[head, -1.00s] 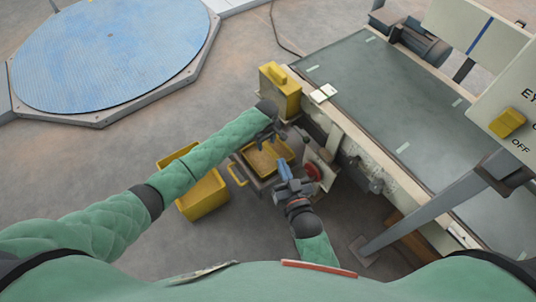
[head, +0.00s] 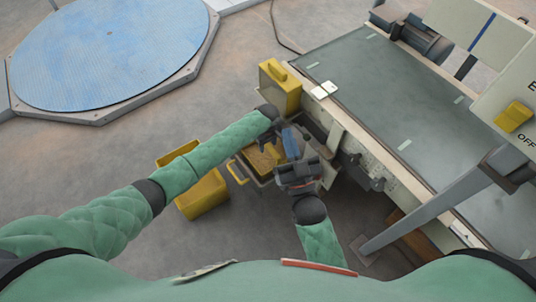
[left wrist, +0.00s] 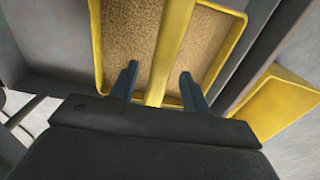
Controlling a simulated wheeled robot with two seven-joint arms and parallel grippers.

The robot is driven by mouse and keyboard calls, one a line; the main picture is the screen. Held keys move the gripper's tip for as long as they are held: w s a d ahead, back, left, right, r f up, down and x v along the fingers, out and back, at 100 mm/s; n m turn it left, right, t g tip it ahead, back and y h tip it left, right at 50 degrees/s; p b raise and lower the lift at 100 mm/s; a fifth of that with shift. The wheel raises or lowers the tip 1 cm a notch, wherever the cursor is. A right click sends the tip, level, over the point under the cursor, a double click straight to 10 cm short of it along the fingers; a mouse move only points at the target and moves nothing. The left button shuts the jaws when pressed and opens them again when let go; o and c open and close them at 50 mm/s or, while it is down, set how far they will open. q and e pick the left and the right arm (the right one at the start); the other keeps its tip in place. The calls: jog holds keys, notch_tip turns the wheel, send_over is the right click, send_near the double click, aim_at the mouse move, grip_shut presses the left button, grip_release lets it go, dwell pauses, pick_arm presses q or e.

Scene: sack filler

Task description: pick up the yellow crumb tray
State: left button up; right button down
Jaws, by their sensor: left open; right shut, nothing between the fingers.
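The yellow crumb tray (head: 260,161), with brown crumbs in it, sits in a grey housing beside the machine. In the left wrist view the tray (left wrist: 97,48) lies in front of my left gripper (left wrist: 158,86), and a yellow bar (left wrist: 172,40) crosses it. The open fingers stand on either side of this bar; I cannot tell whether they touch it. In the head view my left gripper (head: 268,143) is over the tray, partly hidden by its arm. My right gripper (head: 290,142) is shut and empty at the tray's right side, covering part of it.
A yellow handle (head: 237,173) sticks out left of the tray. A yellow bin (head: 203,196) stands on the floor under my left arm. A yellow box (head: 280,88) is fixed at the corner of the machine's conveyor (head: 375,95). A grey post (head: 430,208) stands at right.

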pick_arm(q)
notch_tip(320, 180, down, 3)
jog(key=shift+r+b, duration=0.2)
jog(key=shift+b, duration=0.1)
grip_shut()
pick_arm(e)
notch_tip(320, 180, up, 7)
jog(key=s+t+y, duration=0.1)
jog(key=s+t, duration=0.1)
jog(key=shift+d+t, duration=0.4)
jog(key=shift+d, duration=0.05)
